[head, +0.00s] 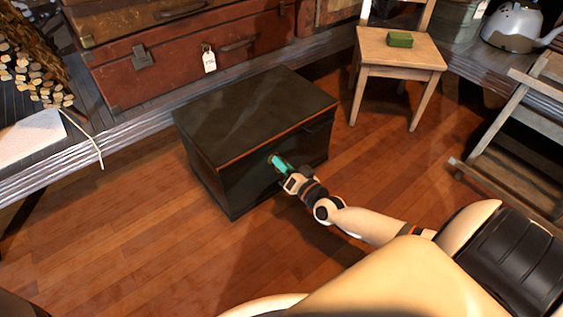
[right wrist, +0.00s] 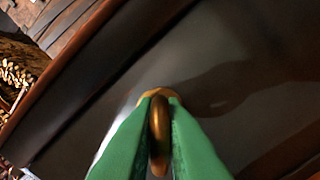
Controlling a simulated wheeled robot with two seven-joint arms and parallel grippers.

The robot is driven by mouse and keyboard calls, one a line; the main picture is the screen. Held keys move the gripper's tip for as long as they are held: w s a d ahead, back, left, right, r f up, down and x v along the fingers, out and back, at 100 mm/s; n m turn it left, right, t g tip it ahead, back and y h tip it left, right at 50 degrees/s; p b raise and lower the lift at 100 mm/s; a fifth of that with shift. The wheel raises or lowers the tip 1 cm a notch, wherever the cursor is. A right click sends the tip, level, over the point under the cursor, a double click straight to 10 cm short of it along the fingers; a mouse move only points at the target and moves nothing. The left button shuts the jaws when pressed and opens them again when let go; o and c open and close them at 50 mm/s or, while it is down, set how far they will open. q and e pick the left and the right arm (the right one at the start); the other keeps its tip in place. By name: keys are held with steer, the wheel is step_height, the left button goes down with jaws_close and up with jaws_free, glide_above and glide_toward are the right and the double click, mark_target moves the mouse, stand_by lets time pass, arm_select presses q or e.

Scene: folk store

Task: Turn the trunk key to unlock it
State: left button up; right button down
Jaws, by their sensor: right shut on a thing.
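A dark trunk (head: 250,115) with a worn reddish lid edge stands closed on the wooden floor in the head view. My right gripper (head: 278,162) is at the trunk's front face, just below the lid edge. In the right wrist view its green fingers (right wrist: 160,128) are shut on a brass-coloured key (right wrist: 160,115), whose round bow shows edge-on between them. The key's far end meets a brass fitting (right wrist: 150,97) on the dark front. The key's shaft is hidden. My left gripper is not in view.
Behind the trunk is a low wooden platform (head: 135,142) with old suitcases (head: 170,62). A small wooden chair (head: 400,55) with a green block (head: 400,40) stands at the back right. Wooden floor is clear left of and in front of the trunk.

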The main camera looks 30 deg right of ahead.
steer(key=m, duration=0.4)
steer(key=shift+f+m, duration=0.15)
steer(key=shift+m, duration=0.15)
steer(key=shift+f+m, duration=0.1)
steer(key=shift+m, duration=2.4)
steer(key=c, duration=1.5)
jaws_free()
steer(key=shift+d, duration=0.1)
steer(key=s+p, duration=0.6)
steer(key=s, duration=0.6)
steer(key=shift+d, duration=0.45)
